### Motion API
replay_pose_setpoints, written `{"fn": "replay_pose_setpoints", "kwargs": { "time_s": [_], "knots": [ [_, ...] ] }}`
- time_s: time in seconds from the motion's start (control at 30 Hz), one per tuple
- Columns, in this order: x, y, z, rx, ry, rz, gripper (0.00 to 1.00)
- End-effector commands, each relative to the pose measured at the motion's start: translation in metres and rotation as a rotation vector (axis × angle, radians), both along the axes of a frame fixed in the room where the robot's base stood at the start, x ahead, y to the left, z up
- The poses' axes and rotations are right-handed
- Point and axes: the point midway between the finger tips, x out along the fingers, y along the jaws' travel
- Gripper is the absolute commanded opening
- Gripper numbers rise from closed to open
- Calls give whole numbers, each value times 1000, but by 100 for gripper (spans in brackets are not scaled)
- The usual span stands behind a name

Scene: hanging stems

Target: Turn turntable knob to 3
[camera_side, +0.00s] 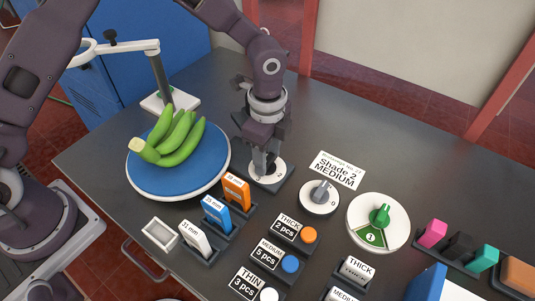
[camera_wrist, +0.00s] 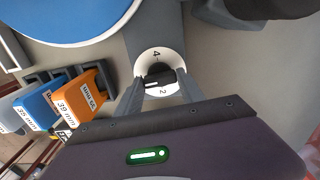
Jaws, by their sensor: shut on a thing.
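The turntable (camera_side: 135,178) has a blue top on a white rim and carries a bunch of green bananas (camera_side: 180,138). Its knob, dark in the wrist view (camera_wrist: 158,76), sits on a round white dial (camera_side: 282,178) on a grey base beside the turntable. The wrist view shows the numbers 4 and 2 on the dial (camera_wrist: 145,60); the other numbers are hidden or unreadable, and I cannot tell which number the knob points to. My gripper (camera_side: 266,166) points down over the dial, shut on the knob, with a finger on either side.
Orange (camera_side: 236,190), blue (camera_side: 216,214) and white (camera_side: 195,238) gauge blocks stand in a rack in front. A second grey knob (camera_side: 321,191) and a green-knobbed dial (camera_side: 379,216) are to the right. A white-armed stand (camera_side: 160,75) rises behind the turntable.

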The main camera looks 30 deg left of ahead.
Motion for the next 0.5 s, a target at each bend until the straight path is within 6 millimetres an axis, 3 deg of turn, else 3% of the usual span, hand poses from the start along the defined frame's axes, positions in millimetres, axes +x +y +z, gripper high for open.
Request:
{"fn": "replay_pose_setpoints", "kwargs": {
  "time_s": [0.5],
  "knots": [
    [1,0,1,0,-2,-72,5]
  ]
}}
